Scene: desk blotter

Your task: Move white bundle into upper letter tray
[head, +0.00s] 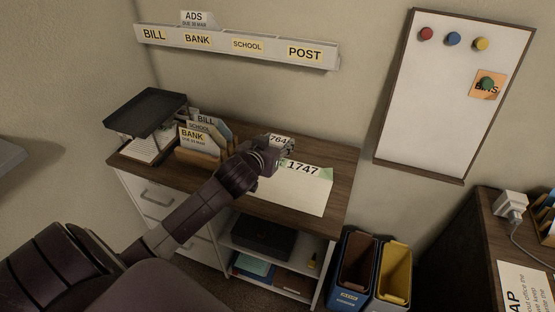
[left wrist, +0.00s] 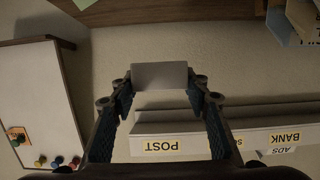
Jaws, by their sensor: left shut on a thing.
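My left gripper (head: 271,149) is over the back of the desk, above the far edge of the blotter. In the left wrist view its two fingers are closed on the sides of a plain pale block, which I take to be the white bundle (left wrist: 160,75). In the head view a white piece marked "764" (head: 281,140) shows just past the fingers, partly hidden by them; it seems to be the same bundle. The upper letter tray (head: 146,111) is dark and stands at the desk's left end, its visible top empty. My right gripper is not in view.
The lower tray (head: 122,153) holds papers. A wooden sorter (head: 196,154) with labelled cards stands between the trays and my gripper. The white blotter (head: 292,197) marked "1747" lies on the desk. A labelled wall rail (head: 225,58) runs above; a whiteboard (head: 440,110) hangs right.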

